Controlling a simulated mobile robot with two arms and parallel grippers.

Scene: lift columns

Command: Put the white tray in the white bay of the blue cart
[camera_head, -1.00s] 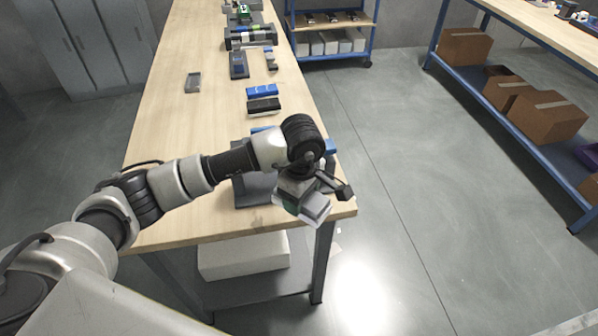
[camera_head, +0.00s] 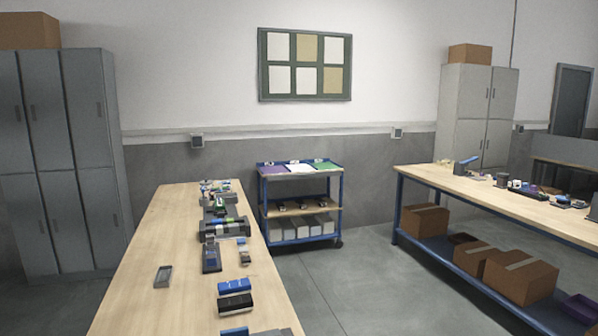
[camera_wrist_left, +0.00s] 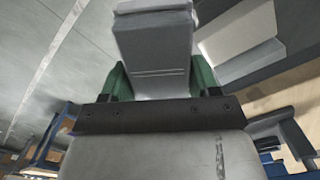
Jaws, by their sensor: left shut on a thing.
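The blue cart (camera_head: 341,206) stands against the far wall, beyond the end of the long wooden table. Its top has purple, white and green bays side by side, and the white bay (camera_head: 299,169) is the middle one. The right gripper is in neither view.
The long table (camera_head: 160,230) carries several dark and blue items. A second bench (camera_head: 440,180) with brown boxes (camera_head: 519,275) below stands at right. Open floor (camera_head: 350,290) lies between them. Lockers (camera_head: 60,160) stand at left.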

